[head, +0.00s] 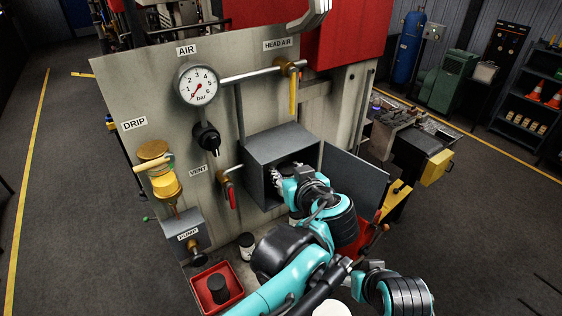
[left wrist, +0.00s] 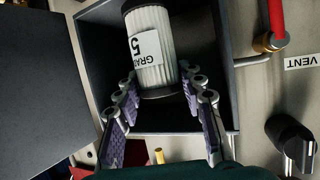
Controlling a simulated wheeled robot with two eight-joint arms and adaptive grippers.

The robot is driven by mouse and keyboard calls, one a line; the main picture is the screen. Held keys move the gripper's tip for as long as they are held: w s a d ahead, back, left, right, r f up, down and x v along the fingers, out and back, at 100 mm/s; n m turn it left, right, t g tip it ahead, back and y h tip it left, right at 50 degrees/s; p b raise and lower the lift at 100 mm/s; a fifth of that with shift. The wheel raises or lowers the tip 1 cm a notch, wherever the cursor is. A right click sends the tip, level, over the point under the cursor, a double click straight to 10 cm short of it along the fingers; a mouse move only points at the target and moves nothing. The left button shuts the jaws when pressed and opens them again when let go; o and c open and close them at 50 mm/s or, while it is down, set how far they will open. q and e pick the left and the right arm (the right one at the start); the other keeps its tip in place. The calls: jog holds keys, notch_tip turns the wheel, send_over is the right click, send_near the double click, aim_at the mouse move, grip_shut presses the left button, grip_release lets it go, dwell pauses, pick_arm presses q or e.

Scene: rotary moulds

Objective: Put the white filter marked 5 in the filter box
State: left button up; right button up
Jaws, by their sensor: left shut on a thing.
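The white pleated filter (left wrist: 152,70) has a label reading 5. In the left wrist view it is inside the open grey filter box (left wrist: 226,85), with dark walls around it. In the head view the filter box (head: 268,150) is on the machine panel with its door (head: 352,180) swung open to the right. My left gripper (left wrist: 160,88) is shut on the filter, one finger on each side of its near end. In the head view my left gripper (head: 280,177) reaches into the box mouth and hides most of the filter. My right gripper is not in view.
A red-handled vent valve (head: 231,193) is just left of the box. A yellow-handled valve (head: 292,92) is above it. A gauge (head: 198,86) is on the panel. A red tray (head: 217,287) and a small dark-and-white container (head: 246,241) stand below.

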aim_at(283, 163)
pick_arm(q)
jog(key=shift+w+a, duration=0.2)
jog(key=shift+w, duration=0.25)
jog(key=shift+w+a+r+p, duration=0.1)
jog(key=shift+w+a+p, duration=0.15)
jog(key=shift+w, duration=0.4)
jog(key=shift+w+a+p, duration=0.1)
jog(key=shift+w+a, duration=0.1)
jog(key=shift+w, duration=0.4)
jog(key=shift+w+f, duration=0.3)
jog(key=shift+f, duration=0.2)
jog(key=shift+w+f, duration=0.25)
jog(key=shift+f, duration=0.2)
jog(key=shift+s, duration=0.25)
jog(key=o, duration=1)
jog(key=shift+o, duration=0.8)
jog(key=shift+w+f, duration=0.1)
